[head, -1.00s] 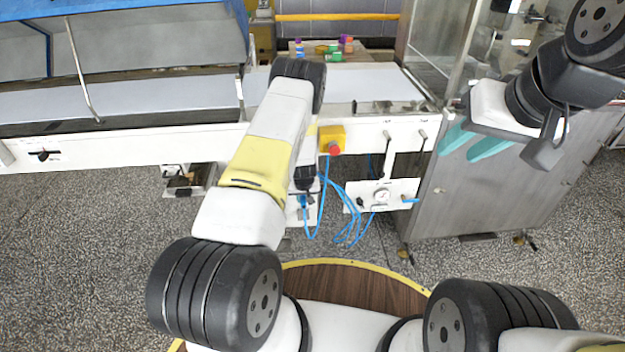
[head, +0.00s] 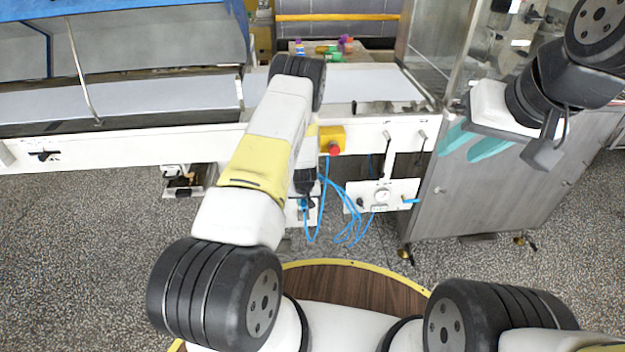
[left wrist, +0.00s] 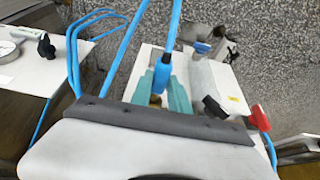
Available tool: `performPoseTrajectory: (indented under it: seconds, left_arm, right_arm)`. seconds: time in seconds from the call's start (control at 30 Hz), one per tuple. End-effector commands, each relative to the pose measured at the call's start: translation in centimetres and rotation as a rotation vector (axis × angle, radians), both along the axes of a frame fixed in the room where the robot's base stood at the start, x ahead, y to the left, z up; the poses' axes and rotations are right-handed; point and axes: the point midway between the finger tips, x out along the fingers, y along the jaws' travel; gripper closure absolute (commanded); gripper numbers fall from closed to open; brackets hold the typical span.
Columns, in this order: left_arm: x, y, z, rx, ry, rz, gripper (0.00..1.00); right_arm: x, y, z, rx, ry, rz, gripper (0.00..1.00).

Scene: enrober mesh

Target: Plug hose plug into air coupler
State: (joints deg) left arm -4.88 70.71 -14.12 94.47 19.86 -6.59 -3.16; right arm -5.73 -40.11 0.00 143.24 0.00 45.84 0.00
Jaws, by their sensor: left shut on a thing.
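The hose plug (left wrist: 162,76) is a blue sleeve with a brassy end on a blue hose. My left gripper (left wrist: 163,94) is shut on it, with a teal finger on each side, in front of a white panel (left wrist: 203,82). In the head view, my forearm hides most of the left gripper, near the small lower panel. I cannot pick out the air coupler for certain; the gripper body covers part of that panel. My right gripper (head: 474,145) is open and empty, its teal fingers apart, high at the right before the steel cabinet.
A gauge panel (head: 370,196) with blue hoses (head: 345,222) hangs right of the left gripper. A red button on a yellow box (head: 332,140) sits above. The wrist view shows a black knob (left wrist: 215,106) and a red handle (left wrist: 260,118) close right of the fingers.

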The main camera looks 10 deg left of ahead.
Motion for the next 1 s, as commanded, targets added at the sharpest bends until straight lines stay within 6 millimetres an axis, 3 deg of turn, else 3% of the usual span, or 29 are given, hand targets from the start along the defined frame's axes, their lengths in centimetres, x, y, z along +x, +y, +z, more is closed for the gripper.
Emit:
performPoseTrajectory:
  seconds: [0.37, 1.0]
  left_arm:
    - [-1.3, -0.4, 0.1, 0.001, -0.002, 0.0, 1.0]
    - [-1.4, -0.4, 0.1, 0.001, -0.002, -0.001, 1.0]
  right_arm:
    - [0.0, 0.0, 0.0, 0.0, 0.0, 0.0, 0.64]
    - [0.0, 0.0, 0.0, 0.0, 0.0, 0.0, 0.64]
